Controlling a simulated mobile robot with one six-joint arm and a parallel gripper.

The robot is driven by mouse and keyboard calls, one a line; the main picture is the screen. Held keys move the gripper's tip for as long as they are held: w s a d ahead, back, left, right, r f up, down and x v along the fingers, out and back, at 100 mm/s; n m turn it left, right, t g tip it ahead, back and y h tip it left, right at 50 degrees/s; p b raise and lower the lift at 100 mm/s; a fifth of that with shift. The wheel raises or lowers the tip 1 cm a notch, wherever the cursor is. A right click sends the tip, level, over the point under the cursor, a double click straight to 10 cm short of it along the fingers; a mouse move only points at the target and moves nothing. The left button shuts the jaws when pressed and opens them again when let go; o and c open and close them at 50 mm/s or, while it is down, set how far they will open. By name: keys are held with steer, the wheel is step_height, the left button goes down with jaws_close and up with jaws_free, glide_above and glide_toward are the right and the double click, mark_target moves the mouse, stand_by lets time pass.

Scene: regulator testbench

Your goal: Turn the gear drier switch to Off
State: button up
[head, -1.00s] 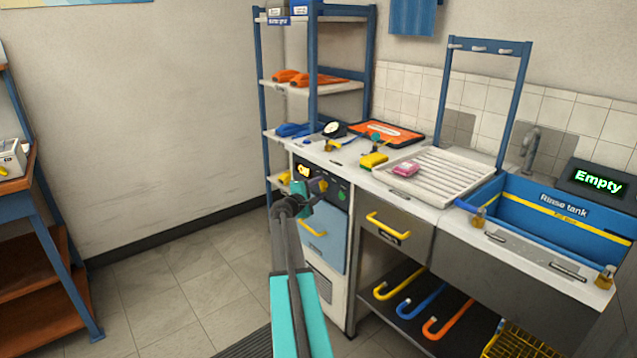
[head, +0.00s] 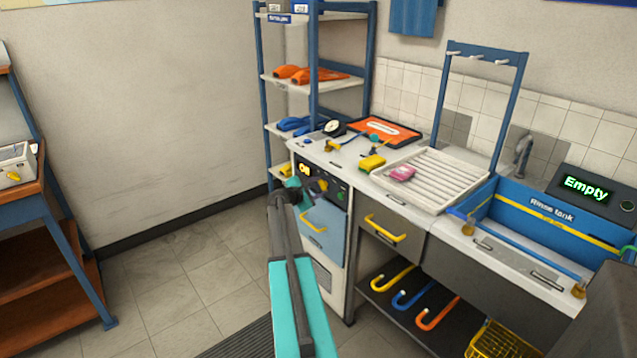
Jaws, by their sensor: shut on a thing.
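The gear drier (head: 324,222) is the white cabinet with a blue door and a yellow handle, under the left end of the counter. The knob's exact pointing direction is hard to tell.
The drier's door handle (head: 313,222) is just below my gripper. A drawer with a yellow handle (head: 386,229) and a rinse tank (head: 560,215) stand to the right. A blue shelf rack (head: 312,75) rises behind. The floor at left is clear.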

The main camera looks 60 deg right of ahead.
steer(key=shift+w+n+p, duration=0.1)
steer(key=shift+n+p, duration=0.3)
steer(key=shift+p, duration=0.25)
steer(key=o, duration=1.1)
steer(key=shift+c, duration=0.2)
steer(key=shift+a, duration=0.1)
steer(key=b+v, duration=0.1)
steer(key=v, duration=1.2)
steer(key=shift+a+r, duration=0.25)
steer(key=shift+w, duration=0.15)
